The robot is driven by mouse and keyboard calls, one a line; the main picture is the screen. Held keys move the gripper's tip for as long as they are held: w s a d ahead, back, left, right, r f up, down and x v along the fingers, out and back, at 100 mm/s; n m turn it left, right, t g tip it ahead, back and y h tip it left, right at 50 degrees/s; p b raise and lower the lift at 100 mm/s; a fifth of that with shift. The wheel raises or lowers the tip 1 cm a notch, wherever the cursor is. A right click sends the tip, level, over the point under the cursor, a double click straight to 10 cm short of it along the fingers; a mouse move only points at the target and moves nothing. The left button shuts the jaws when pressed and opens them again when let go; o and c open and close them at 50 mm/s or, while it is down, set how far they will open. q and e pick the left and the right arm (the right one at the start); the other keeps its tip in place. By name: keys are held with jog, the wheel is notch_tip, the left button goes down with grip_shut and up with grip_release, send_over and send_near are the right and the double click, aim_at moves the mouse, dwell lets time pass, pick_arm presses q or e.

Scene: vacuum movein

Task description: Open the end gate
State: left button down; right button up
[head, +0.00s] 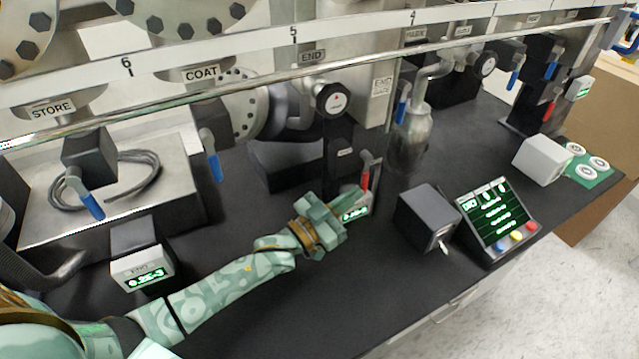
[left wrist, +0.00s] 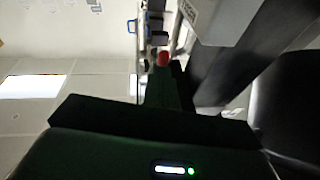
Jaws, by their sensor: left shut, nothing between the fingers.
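An "END" label (head: 312,57) is on the steel chamber at the upper middle. A red lever handle (head: 366,178) hangs below and to the right, upright. My left gripper (head: 350,196) is shut and empty, its tips close beside the lower end of the red handle; I cannot tell whether they touch. The gripper partly covers a small green display (head: 356,212). In the left wrist view a red rounded end (left wrist: 163,58) shows just beyond the dark gripper. My right gripper is not in view.
Blue lever handles (head: 215,166) hang to the left and right. A long steel rail (head: 240,92) crosses above. A grey box (head: 428,217) with a toggle and a control panel (head: 498,222) with coloured buttons stand to the right. The front bench top is mostly clear.

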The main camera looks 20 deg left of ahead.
pick_arm(q)
jog(key=shift+w+d, duration=0.1)
jog(key=shift+d, duration=0.05)
jog(key=shift+w+a, duration=0.1)
jog(key=shift+a, duration=0.1)
jog(key=shift+d, duration=0.1)
jog(key=r+p+v, duration=0.1)
jog(key=r+v, duration=0.2)
jog(key=v, duration=1.4)
jog(key=shift+s+p, duration=0.4)
jog(key=shift+f, duration=0.1)
